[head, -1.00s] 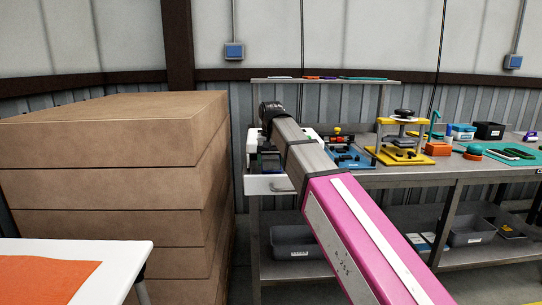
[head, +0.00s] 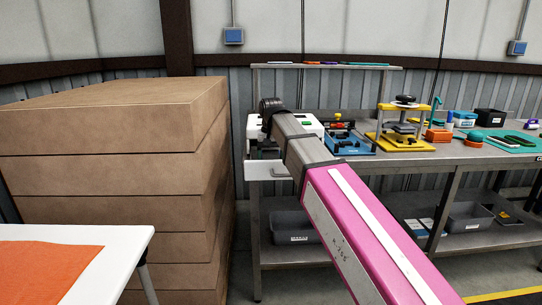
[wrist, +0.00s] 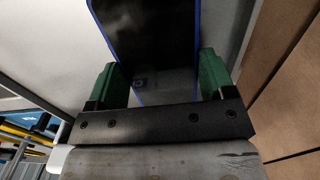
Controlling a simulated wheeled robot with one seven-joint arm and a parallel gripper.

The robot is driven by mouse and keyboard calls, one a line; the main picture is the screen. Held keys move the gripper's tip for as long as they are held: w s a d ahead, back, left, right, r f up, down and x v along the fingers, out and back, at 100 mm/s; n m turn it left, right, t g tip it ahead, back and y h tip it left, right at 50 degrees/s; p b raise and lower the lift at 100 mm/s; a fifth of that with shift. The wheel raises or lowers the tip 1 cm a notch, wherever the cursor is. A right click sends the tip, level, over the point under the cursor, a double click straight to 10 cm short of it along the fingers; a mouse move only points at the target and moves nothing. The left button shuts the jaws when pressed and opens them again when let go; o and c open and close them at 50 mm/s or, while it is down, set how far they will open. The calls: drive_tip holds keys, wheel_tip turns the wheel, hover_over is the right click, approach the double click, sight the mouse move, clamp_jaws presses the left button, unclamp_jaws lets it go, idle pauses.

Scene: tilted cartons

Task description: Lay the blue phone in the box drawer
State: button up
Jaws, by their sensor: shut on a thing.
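The blue phone (wrist: 155,40) shows in the wrist view as a dark slab with blue edges, upright in the picture. My gripper (wrist: 157,82) is shut on it, with a green finger at each side of its lower end. In the head view the white box (head: 309,124), with a small green display, stands at the bench's left end, partly behind my arm. Its drawer (head: 262,171) is pulled out toward me, with a white front and a handle. My wrist is above the drawer there. The phone and fingertips are mostly hidden in that view, and I cannot tell whether the phone touches the drawer.
A tall stack of brown cartons (head: 110,145) stands close left of the drawer. The metal bench (head: 405,160) carries a blue fixture (head: 345,143) and a yellow press (head: 400,140). A white table (head: 115,245) with an orange mat (head: 45,268) is at near left.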

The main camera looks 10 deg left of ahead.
idle(0.8)
drive_tip(key=o, duration=1.1)
wheel_tip(320, 180, up, 11)
drive_tip(key=shift+f, duration=0.15)
